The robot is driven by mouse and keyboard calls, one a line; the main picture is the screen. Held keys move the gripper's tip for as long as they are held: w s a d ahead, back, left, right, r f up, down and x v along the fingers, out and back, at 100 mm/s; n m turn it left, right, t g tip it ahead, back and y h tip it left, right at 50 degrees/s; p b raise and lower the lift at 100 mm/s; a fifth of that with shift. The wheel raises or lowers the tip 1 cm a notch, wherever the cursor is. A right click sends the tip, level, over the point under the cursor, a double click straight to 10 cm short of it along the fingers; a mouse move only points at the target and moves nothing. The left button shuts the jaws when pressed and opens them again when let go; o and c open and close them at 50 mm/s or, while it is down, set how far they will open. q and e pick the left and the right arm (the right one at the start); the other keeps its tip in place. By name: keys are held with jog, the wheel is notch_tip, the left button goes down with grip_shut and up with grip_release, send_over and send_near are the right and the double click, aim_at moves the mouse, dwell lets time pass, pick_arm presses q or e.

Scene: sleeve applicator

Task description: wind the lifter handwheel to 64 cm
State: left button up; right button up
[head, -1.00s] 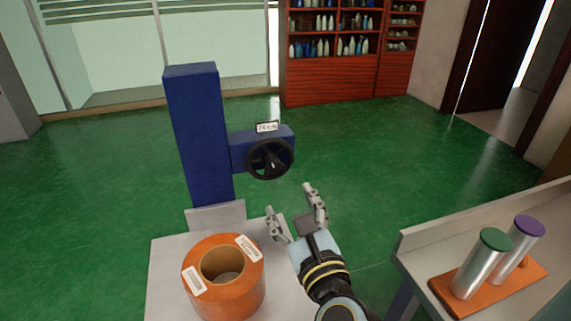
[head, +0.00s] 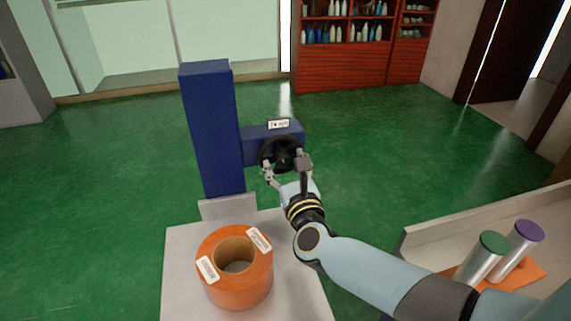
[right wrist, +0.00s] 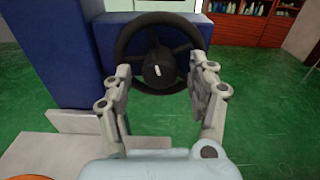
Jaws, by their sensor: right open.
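The lifter is a blue column (head: 212,125) with a side arm that carries a black handwheel (head: 280,141). A small white display (head: 279,124) above the wheel seems to read about 74 cm, but it is too small to be sure. My right gripper (head: 285,170) is open at the front of the wheel. In the right wrist view its fingers (right wrist: 164,80) stand to either side of the dark hub (right wrist: 158,70), overlapping the lower spokes and rim. I cannot tell whether they touch the wheel. My left gripper is not in view.
A bench (head: 430,240) at the right holds two silver cylinders, with a green cap (head: 495,242) and a purple cap (head: 530,230). Green floor is free around the lifter.

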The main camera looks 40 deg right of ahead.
jog(key=c, duration=1.1)
jog(key=shift+c, duration=0.2)
jog(key=shift+n+p, duration=0.65)
jog(key=shift+n, duration=2.75)
jog(key=o, duration=1.1)
jog(key=shift+o, duration=0.2)
